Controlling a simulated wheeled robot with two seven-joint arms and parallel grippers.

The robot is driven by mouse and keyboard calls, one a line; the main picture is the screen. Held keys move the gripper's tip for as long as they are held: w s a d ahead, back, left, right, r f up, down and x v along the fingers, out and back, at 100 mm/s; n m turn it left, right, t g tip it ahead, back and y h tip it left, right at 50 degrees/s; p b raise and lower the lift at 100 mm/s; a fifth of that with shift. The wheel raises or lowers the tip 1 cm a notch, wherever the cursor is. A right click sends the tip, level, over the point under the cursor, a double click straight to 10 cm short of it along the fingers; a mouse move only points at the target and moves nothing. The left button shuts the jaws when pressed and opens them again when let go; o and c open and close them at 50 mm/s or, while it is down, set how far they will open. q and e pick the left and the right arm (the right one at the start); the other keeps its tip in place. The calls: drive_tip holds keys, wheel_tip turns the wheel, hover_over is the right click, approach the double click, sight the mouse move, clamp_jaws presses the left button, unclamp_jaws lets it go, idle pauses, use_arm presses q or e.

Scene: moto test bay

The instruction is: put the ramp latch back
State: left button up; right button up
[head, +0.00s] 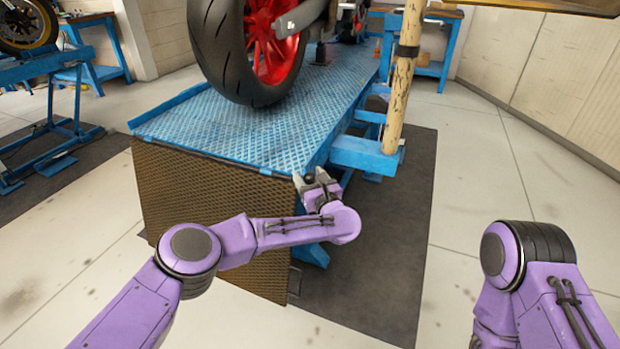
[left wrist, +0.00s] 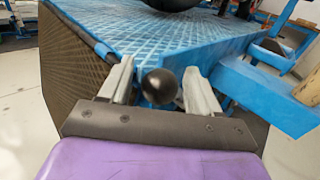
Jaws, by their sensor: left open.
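The ramp latch shows as a dark round knob (left wrist: 160,86) at the near corner of the blue lift table in the left wrist view. My left gripper (left wrist: 157,88) is open, with one pale finger on each side of the knob. I cannot tell whether the fingers touch it. In the head view the left gripper (head: 312,182) is at the table's near right corner, and the knob is small there. The brown mesh ramp (head: 200,215) hangs down from the table's near edge. My right gripper is out of view; only part of that arm shows at the lower right.
A motorcycle with a black tyre (head: 222,50) and red wheel stands on the blue lift table (head: 210,125). A worn yellow post (head: 401,85) rises beside the table's right side. A dark mat (head: 390,265) lies on the floor. The floor to the right is clear.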

use_arm(q)
clamp_jaws()
drive_tip(key=shift+w+d+r+m+g+b, duration=0.2)
drive_tip(key=shift+w+r+m+g+b, duration=0.2)
drive_tip(key=shift+r+m, duration=0.1)
unclamp_jaws()
drive_tip(key=v, duration=1)
drive_tip(key=shift+s, duration=0.3)
